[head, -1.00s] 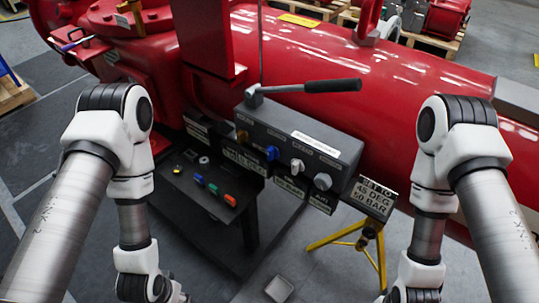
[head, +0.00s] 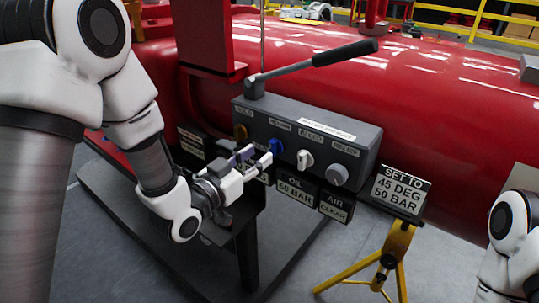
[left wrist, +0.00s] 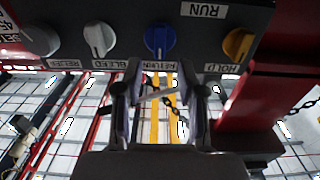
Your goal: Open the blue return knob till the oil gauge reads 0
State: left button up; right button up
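The blue return knob (head: 275,146) is on the front of the grey control box (head: 345,142), between the yellow hold knob (head: 240,132) and the white bleed knob (head: 305,159). In the left wrist view the return knob (left wrist: 160,38) appears upside down, just beyond my fingertips. My left gripper (head: 258,157) points at it, fingers apart and empty; the left wrist view also shows the open fingers (left wrist: 166,85). I cannot tell whether a fingertip touches the knob. My right gripper is out of view.
A black lever (head: 320,60) rises above the box, against red pipework. The grey relief knob (head: 338,175) is at the box's right end. A sign (head: 401,190) on a yellow stand reads SET TO 45 DEG 50 BAR.

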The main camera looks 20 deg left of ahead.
aim_at(270, 147)
pick_arm(q)
jog(key=x, duration=0.4)
jog(key=shift+w+d, duration=0.1)
jog(key=shift+w, duration=0.15)
grip_shut()
